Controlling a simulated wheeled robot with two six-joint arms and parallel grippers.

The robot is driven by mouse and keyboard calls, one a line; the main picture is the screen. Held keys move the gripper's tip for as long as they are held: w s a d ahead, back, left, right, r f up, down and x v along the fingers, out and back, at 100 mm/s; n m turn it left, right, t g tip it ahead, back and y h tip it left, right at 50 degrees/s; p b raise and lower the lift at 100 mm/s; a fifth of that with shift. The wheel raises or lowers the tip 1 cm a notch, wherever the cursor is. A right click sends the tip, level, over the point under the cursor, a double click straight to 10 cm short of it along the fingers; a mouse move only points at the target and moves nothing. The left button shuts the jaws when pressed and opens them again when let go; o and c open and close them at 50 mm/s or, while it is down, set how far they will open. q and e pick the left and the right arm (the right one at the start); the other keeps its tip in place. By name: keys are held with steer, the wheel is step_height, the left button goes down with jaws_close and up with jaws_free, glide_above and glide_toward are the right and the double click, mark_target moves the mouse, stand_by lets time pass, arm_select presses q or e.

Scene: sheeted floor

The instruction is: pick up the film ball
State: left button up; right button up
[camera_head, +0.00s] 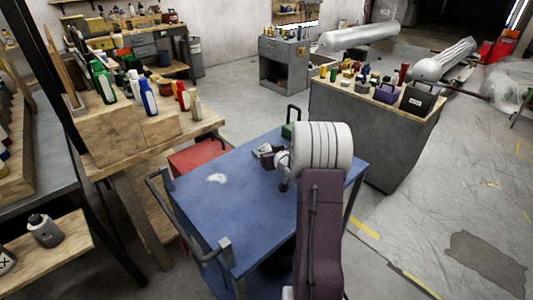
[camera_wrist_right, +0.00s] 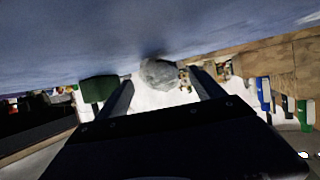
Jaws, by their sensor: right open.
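The film ball (camera_head: 216,178) is a small crumpled whitish lump lying on the blue top of a cart (camera_head: 240,215). My right gripper (camera_head: 264,153) is over the cart, to the right of the ball and apart from it in the head view. In the right wrist view the film ball (camera_wrist_right: 158,73) looks grey and rounded, and it appears between the tips of my two open, empty fingers (camera_wrist_right: 163,90). My left gripper is in neither view.
The cart has a raised handle (camera_head: 190,240) at its left front. A green box (camera_head: 288,130) is at its back edge. A wooden bench (camera_head: 120,140) with several bottles stands to the left. A grey cabinet (camera_head: 370,140) stands behind right.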

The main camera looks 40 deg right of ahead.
mark_target(267, 145)
steer(key=x, duration=0.2)
steer(key=shift+w+d+f, duration=0.15)
steer(key=shift+w, duration=0.05)
steer(key=shift+s, duration=0.1)
steer(key=c, duration=1.4)
step_height(267, 145, up, 10)
steer(key=p, duration=0.4)
steer(key=shift+c, duration=0.2)
